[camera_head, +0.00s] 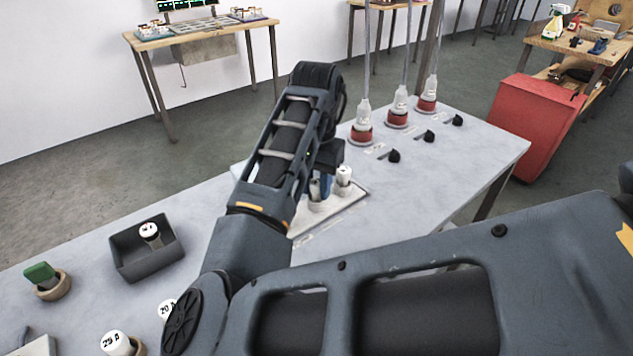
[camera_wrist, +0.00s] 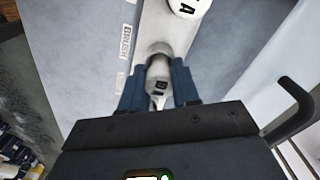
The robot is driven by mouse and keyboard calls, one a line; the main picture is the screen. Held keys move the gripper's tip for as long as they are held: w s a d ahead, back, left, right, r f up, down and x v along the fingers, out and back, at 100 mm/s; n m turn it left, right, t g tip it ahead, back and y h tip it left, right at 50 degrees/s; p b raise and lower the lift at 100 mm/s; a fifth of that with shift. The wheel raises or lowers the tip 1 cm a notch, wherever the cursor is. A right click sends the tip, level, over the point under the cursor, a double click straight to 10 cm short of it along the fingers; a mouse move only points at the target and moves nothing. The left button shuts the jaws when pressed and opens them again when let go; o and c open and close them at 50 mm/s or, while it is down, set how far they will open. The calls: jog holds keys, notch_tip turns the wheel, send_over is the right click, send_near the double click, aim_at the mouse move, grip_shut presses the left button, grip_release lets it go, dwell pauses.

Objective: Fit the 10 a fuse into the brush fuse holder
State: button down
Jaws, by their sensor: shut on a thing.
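My gripper (camera_wrist: 157,82) has its blue fingers shut on a pale cylindrical fuse (camera_wrist: 159,71). The marking on this fuse is too small to read. In the head view, my gripper (camera_head: 321,187) is low over a light holder plate (camera_head: 349,202) on the bench, partly behind my arm. The held fuse is at a spot on the plate beside the label "BRUSH" (camera_wrist: 127,42). I cannot tell whether it is seated or just above its holder. Another white-capped fuse (camera_head: 344,174) stands upright on the plate; its top with an "A" also shows in the wrist view (camera_wrist: 187,4).
A dark tray (camera_head: 133,263) holds one white fuse (camera_head: 150,233). A fuse marked 25 (camera_head: 116,342), one marked 20 (camera_head: 167,309) and a green-topped piece (camera_head: 40,273) stand front left. Red-based posts (camera_head: 361,135) and black knobs (camera_head: 393,156) line the bench behind the plate.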

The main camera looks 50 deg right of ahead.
jog(key=shift+f, duration=0.2)
jog(key=c, duration=0.8)
grip_release()
jog(key=shift+o, duration=0.2)
notch_tip(320, 180, up, 8)
jog(key=shift+f, duration=0.15)
jog(key=shift+s, duration=0.1)
